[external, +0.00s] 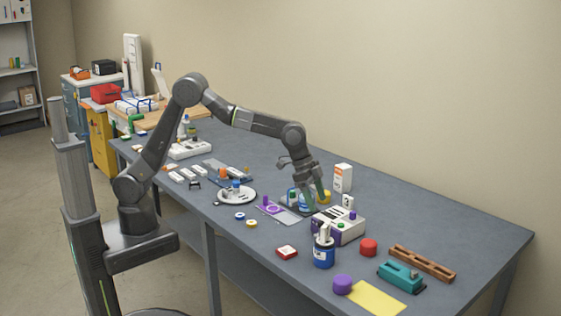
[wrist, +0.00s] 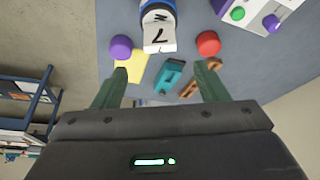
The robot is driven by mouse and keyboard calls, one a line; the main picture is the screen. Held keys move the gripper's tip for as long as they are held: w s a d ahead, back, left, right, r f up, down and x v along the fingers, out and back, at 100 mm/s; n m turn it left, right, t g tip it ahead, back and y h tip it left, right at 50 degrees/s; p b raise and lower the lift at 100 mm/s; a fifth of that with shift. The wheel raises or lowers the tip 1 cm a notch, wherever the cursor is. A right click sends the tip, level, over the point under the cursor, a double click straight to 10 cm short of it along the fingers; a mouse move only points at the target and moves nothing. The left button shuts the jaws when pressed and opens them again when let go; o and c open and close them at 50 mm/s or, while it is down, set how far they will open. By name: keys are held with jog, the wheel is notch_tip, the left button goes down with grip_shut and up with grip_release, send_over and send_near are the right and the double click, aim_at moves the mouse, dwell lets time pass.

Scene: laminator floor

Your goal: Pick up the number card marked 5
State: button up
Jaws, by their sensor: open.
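I cannot make out a card marked 5 in either view. White cards (wrist: 159,38) stand in a blue holder (wrist: 160,5) at the top of the wrist view; one shows a 7, and the other mark is unclear. The same blue holder (external: 324,256) stands near the table's front edge in the external view, with the white cards (external: 325,232) on top. A small white piece with a dark mark (external: 348,202) is behind the white machine, too small to read. My gripper (external: 315,203) is open and empty, above the table behind and left of the holder; its fingers also show in the wrist view (wrist: 161,82).
A white and purple machine (external: 340,225) stands beside the holder. A red cylinder (external: 368,247), purple cylinder (external: 343,284), teal tool (external: 401,276), brown rack (external: 422,263) and yellow sheet (external: 376,298) lie to the right. A white box (external: 342,178) stands behind my gripper. The far right tabletop is clear.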

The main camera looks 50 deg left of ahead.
jog(key=shift+o, duration=1.4)
jog(key=shift+w, duration=0.1)
jog(key=w+a+f+n, duration=0.2)
jog(key=w+a+n, duration=0.1)
jog(key=w+a, duration=0.85)
jog(key=w+a+f+n+t+b, duration=0.1)
jog(key=w+a+f+n, duration=0.15)
jog(key=w+a, duration=0.65)
jog(key=w+a+f+n+t, duration=0.1)
jog(key=w+a+n, duration=0.35)
jog(key=a, duration=0.95)
jog(key=w+a+f+n+t+b, duration=0.1)
jog(key=w+a+f+n, duration=0.1)
jog(key=w+a, duration=0.8)
jog(key=x, duration=0.2)
jog(key=p+x, duration=0.1)
jog(key=x, duration=0.2)
jog(key=s+x, duration=0.1)
jog(key=x, duration=0.1)
jog(key=shift+a+f+p, duration=0.15)
jog(key=shift+f+p, duration=0.25)
jog(key=shift+f, duration=0.1)
jog(key=shift+p+x, duration=1.05)
jog(key=shift+x, duration=1.55)
jog(key=shift+a, duration=0.15)
jog(key=shift+c, duration=0.3)
